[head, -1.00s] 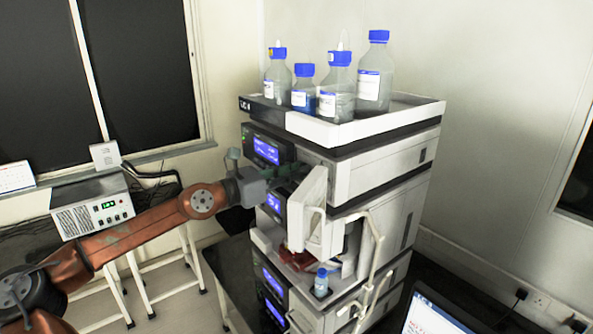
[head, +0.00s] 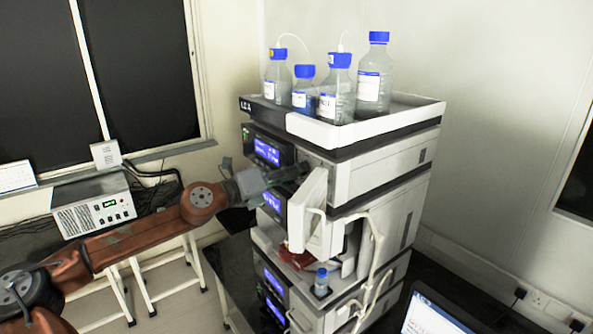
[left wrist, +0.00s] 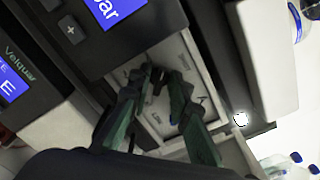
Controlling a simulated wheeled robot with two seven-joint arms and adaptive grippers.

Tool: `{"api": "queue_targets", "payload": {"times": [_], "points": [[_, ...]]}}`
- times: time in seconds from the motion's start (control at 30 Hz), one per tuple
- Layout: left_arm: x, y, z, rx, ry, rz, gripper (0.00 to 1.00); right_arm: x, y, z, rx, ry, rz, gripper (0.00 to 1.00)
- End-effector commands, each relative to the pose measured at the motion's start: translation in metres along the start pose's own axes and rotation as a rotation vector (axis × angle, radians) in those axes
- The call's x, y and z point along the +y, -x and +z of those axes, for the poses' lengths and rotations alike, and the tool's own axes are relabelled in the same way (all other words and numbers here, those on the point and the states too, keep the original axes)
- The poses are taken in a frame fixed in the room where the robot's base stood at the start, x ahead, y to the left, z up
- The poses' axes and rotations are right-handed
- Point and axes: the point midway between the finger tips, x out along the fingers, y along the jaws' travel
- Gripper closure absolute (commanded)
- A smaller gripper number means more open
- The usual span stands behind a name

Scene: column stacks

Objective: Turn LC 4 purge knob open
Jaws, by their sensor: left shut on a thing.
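The instrument stack (head: 385,170) stands on a dark bench, with a label like "LC 4" on its top tray. My left gripper (head: 297,171) reaches into the front of the upper module, right of its blue screen (head: 267,152). In the left wrist view its two green-grey fingers (left wrist: 164,76) close over a pale recessed panel (left wrist: 196,72) with small printed marks. They are shut on the purge knob, which is mostly hidden between the fingertips; its turn angle cannot be told. My right gripper is not in view.
An open white door (head: 308,208) juts out just below and right of the gripper. Bottles with blue caps (head: 373,75) stand in the top tray (head: 350,130). Pale tubing (head: 374,260) hangs down the stack's front. A laptop (head: 435,312) is at lower right.

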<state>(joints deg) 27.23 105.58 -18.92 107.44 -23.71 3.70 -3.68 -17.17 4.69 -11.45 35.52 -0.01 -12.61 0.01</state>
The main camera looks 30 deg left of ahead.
Motion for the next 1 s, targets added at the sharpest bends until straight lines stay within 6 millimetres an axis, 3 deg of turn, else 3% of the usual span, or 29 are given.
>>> {"api": "queue_targets", "payload": {"times": [0.6,1.0], "points": [[0.0019,0.0002,0.0019,-0.005,0.542,0.0,1.0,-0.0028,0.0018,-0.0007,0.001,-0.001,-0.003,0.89],[0.0024,0.0002,0.0018,-0.006,0.715,-0.001,1.0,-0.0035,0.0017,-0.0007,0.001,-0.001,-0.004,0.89]]}}
